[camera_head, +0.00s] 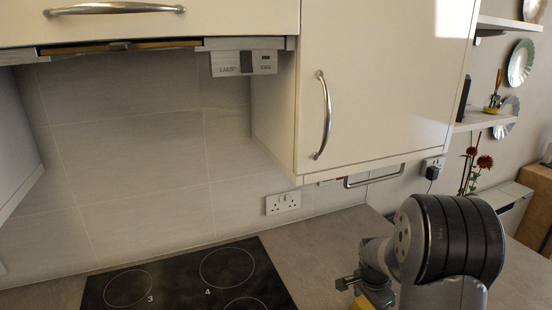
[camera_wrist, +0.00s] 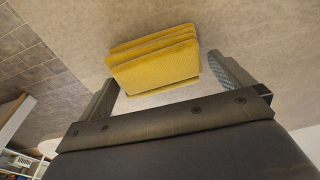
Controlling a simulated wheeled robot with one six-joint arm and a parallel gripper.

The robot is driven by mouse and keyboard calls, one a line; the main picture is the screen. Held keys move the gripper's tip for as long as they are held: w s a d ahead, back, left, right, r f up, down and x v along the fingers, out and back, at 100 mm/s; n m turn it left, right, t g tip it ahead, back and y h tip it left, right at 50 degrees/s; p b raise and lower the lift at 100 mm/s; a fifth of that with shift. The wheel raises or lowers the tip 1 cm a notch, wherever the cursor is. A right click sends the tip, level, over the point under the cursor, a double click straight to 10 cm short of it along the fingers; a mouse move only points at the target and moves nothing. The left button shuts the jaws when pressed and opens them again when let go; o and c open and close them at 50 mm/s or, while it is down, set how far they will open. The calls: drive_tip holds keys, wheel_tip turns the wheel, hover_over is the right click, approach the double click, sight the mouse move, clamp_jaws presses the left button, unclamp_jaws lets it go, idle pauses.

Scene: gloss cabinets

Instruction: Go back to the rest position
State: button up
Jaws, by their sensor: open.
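My gripper (camera_wrist: 163,70) is open in the wrist view, one finger on each side of the picture's middle. A yellow block-like thing with ridged layers (camera_wrist: 153,58) lies on the beige-grey surface beyond and between the fingers. Gaps show between it and the fingers, and I cannot tell how far below them it is. In the head view my gripper (camera_head: 352,283) is at the lower right over the worktop, partly hidden by my arm. A bit of the yellow thing (camera_head: 378,299) shows beneath it at the bottom edge.
A black hob (camera_head: 180,285) lies left of my arm. A closed wall cabinet (camera_head: 385,75) with a metal handle hangs above the worktop (camera_head: 325,250). A cooker hood (camera_head: 240,62) is at upper left. Flowers (camera_head: 480,162) and shelves (camera_head: 512,23) stand at right.

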drive_tip(key=shift+s+r, duration=0.1)
drive_tip(key=shift+r, duration=1.3)
